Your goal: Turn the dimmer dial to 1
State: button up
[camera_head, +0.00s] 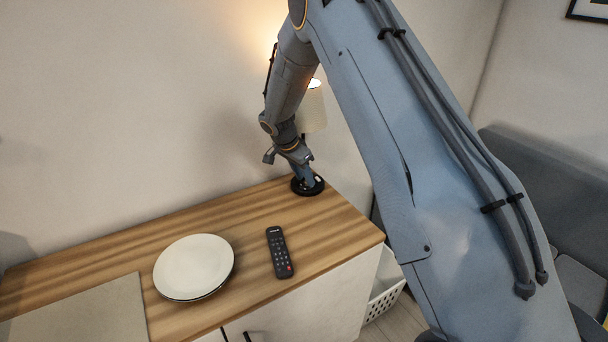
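A round black disc (299,189), which looks like the dimmer dial, sits on the wooden cabinet top near its back right edge. Small light marks show on its upper face. My gripper (306,180) points down at the disc, with its fingers at or just over the middle of it. The fingers hide the centre of the disc, so its number and pointer cannot be read. At this size I cannot tell whether the fingers are spread or closed, or whether they touch the disc.
A lit lamp (312,108) stands behind my arm. A white plate (194,267), a black remote (280,252) and a pale flat board (80,312) lie on the cabinet top (335,225). A white basket (384,299) is beside the cabinet; a grey sofa (540,165) is at right.

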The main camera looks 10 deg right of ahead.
grip_shut()
